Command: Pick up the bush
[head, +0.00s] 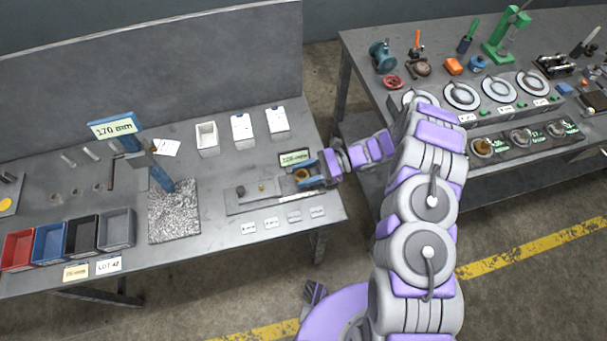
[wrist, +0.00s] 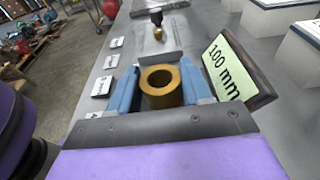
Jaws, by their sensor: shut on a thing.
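The bush is a short brass-coloured ring (wrist: 161,86) with a round hole, standing upright in the wrist view. My gripper (wrist: 160,88) has its blue jaws on either side of the bush and is shut on it. In the head view the bush (head: 301,175) shows small between the jaws of my gripper (head: 305,174), at the right end of a grey plate (head: 255,195) on the left bench. I cannot tell whether the bush touches the plate.
A green "100 mm" sign (wrist: 229,69) stands close right of the jaws. Small labels (head: 271,222) lie along the bench front. A blue stand (head: 160,178) on a speckled slab and several coloured bins (head: 51,242) are further left. A second bench (head: 350,60) stands right.

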